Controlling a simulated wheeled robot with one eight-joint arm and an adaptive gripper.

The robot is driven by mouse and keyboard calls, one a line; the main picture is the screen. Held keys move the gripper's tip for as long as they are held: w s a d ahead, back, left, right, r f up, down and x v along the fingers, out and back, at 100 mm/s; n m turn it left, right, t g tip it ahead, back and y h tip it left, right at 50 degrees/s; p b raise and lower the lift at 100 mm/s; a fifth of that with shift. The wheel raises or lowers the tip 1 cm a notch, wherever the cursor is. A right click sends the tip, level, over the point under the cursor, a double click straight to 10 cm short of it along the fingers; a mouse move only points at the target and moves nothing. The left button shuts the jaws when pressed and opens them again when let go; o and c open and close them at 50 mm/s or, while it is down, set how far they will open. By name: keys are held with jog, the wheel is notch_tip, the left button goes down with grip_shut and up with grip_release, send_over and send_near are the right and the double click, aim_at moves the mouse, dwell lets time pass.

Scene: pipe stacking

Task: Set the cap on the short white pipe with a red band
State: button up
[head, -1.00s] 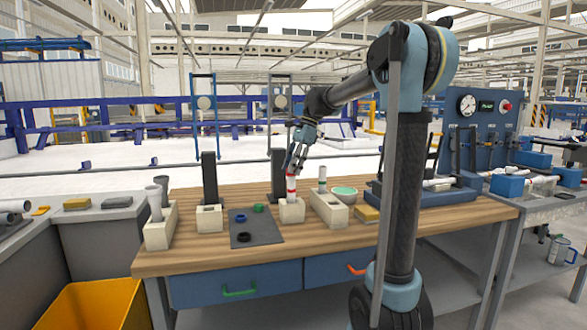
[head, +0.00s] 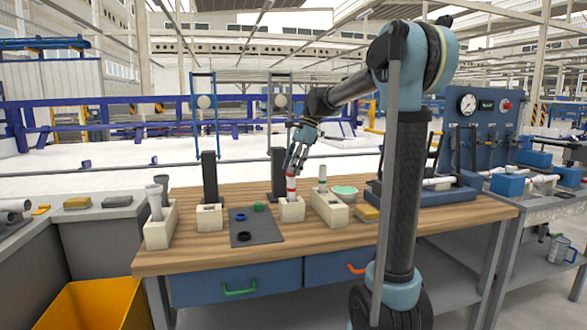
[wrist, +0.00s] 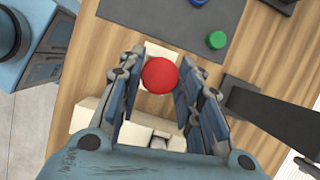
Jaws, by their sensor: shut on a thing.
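The short white pipe with a red band (head: 291,184) stands upright in a cream block (head: 292,211) on the wooden bench in the head view. My gripper (head: 291,170) is right over the pipe's top, pointing down. In the wrist view my gripper (wrist: 162,88) has its fingers on both sides of a round red cap (wrist: 160,75) and is shut on it. The cap hides the pipe below it in the wrist view. I cannot tell whether the cap touches the pipe's rim.
A dark mat (head: 256,229) with a blue ring (head: 240,217), a black ring (head: 243,237) and a green cap (head: 258,207) lies to the left. Another cream block (head: 329,211) holds a pipe on the right, near a green bowl (head: 344,192). A dark post (head: 278,173) stands close behind.

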dwell(0.3)
jog(key=o, duration=0.8)
jog(key=shift+o, duration=0.8)
jog(key=o, duration=0.4)
jog(key=shift+c, duration=0.2)
jog(key=shift+r, duration=0.1)
jog(key=shift+r, duration=3.4)
